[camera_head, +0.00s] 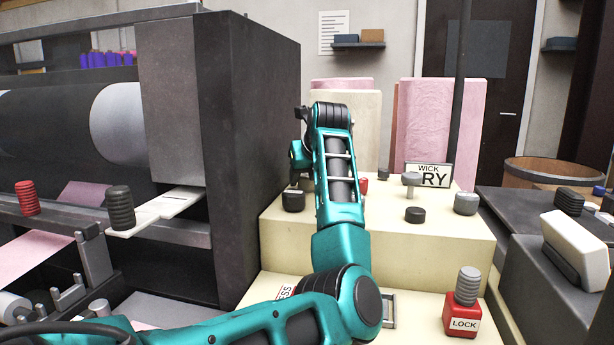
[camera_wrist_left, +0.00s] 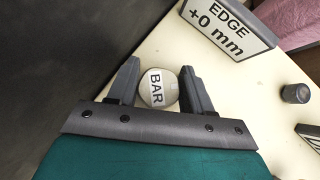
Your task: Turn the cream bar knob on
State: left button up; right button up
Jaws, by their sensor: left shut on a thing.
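The cream bar knob (camera_wrist_left: 157,88) is a round cap marked BAR on the cream machine top in the left wrist view. My left gripper (camera_wrist_left: 160,74) is shut on it, with one dark finger on each side. The lettering reads nearly vertically in that view. In the head view my teal left arm reaches up over the cream housing (camera_head: 420,234), and I cannot make out the knob or the fingertips there. My right gripper is in neither view.
A sign reading EDGE +0 mm (camera_wrist_left: 228,25) and a dark knob (camera_wrist_left: 295,93) are near the gripper. A WICK DRY sign (camera_head: 429,175), several other knobs and a red LOCK block (camera_head: 463,322) are on the cream housing. A tall dark panel (camera_head: 250,150) stands to the left.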

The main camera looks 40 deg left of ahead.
pick_arm(q)
jog(key=shift+m, duration=0.3)
jog(key=shift+w+d+m+t+h+b, duration=0.1)
jog(key=shift+m+t+h+b, duration=0.55)
jog(key=shift+m, duration=0.65)
jog(key=shift+d+m+t+h+b, duration=0.1)
jog(key=shift+m+t+h+b, duration=0.2)
jog(key=shift+m+t+h, duration=0.8)
jog(key=shift+m, duration=0.3)
jog(key=o, duration=0.7)
jog(key=shift+r, duration=0.1)
jog(key=p+v, duration=0.1)
jog(key=v, duration=1.1)
jog(key=shift+d+r, duration=0.2)
jog(key=shift+r, duration=0.15)
